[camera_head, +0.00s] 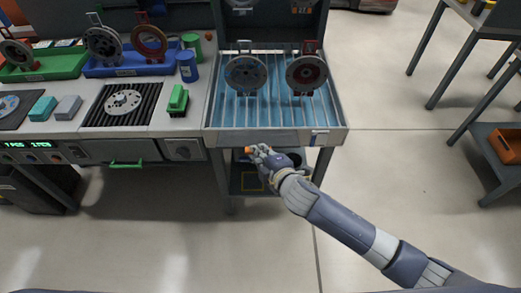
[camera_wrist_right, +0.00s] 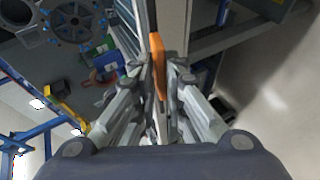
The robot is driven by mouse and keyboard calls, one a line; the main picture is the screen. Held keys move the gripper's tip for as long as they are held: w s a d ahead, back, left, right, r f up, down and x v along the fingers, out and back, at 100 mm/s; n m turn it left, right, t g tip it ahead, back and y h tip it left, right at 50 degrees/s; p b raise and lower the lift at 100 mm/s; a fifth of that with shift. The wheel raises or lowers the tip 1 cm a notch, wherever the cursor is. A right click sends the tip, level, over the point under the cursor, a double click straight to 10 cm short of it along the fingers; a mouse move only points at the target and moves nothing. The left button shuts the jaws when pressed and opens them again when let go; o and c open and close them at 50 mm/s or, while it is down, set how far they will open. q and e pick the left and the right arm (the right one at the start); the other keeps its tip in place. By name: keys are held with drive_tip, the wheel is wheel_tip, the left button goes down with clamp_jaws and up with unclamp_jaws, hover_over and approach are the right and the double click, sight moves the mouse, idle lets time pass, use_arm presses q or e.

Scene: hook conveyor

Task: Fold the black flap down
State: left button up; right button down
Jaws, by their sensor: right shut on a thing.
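My right gripper (camera_head: 257,152) is just below the front edge of the blue slatted bay (camera_head: 275,139). It is shut on a small orange piece (camera_head: 249,150), which sticks out past the fingertips to the left. In the right wrist view, the gripper (camera_wrist_right: 160,75) has the narrow upright orange piece (camera_wrist_right: 157,60) between its fingers, close to a pale metal edge. I cannot clearly make out a black flap. What the orange piece joins is hidden by the fingers and the front edge. My left gripper is not in view.

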drive_tip(key=shift+s+f, duration=0.35)
drive_tip(key=shift+f, duration=0.4)
drive_tip(key=c, duration=1.7)
unclamp_jaws()
drive_tip(key=shift+w, duration=0.25)
drive_tip(key=shift+r, duration=0.1)
drive_tip(key=v, duration=1.2)
